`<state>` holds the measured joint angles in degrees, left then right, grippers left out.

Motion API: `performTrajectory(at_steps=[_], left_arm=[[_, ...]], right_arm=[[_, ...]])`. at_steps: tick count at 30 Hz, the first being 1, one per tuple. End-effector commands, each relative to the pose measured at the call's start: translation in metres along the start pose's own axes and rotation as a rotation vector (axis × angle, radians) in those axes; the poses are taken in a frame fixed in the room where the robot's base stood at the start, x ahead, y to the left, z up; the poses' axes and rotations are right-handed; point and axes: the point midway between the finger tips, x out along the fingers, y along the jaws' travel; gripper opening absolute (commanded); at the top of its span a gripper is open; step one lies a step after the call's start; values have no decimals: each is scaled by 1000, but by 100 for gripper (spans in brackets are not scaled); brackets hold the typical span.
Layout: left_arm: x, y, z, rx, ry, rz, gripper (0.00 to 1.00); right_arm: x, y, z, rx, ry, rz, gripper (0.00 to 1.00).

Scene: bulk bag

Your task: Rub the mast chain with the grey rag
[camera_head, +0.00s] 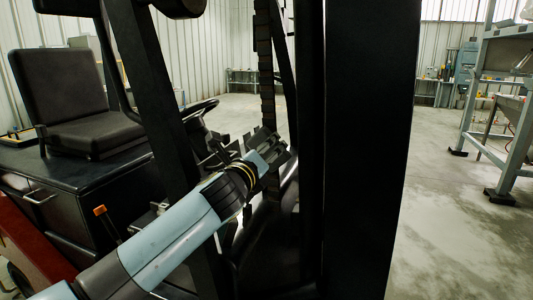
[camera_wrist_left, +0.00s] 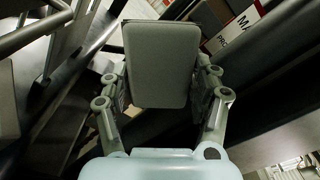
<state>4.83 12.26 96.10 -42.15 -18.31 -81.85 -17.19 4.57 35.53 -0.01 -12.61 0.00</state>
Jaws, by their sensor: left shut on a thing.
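The mast chain (camera_head: 265,60) is a dark, linked vertical strip hanging inside the black forklift mast (camera_head: 365,150). My left gripper (camera_head: 272,148) reaches up from the lower left between the mast's uprights. Its fingers are at the chain's line, covering part of it; I cannot tell whether they touch it. In the left wrist view the gripper is shut on the grey rag (camera_wrist_left: 160,65), a flat, rounded grey pad between the two fingers. In the head view the rag cannot be made out clearly. My right gripper is not in view.
A grey workbench (camera_head: 500,60) stands at the right. The floor between the mast and bench is clear.

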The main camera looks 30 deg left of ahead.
Motion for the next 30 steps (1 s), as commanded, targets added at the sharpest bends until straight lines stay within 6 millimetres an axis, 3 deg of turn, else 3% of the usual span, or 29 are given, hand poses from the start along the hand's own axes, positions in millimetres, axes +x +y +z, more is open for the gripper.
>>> performTrajectory(at_steps=[3, 10, 24, 30], left_arm=[[-1, -10, 11, 1, 0, 0, 37], [2, -9, 11, 1, 0, 0, 38], [5, 17, -19, 1, 1, 1, 38], [6, 18, -20, 0, 1, 1, 38]], right_arm=[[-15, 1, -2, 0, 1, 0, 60], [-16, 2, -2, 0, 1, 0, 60], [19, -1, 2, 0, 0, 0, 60], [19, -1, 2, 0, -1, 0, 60]])
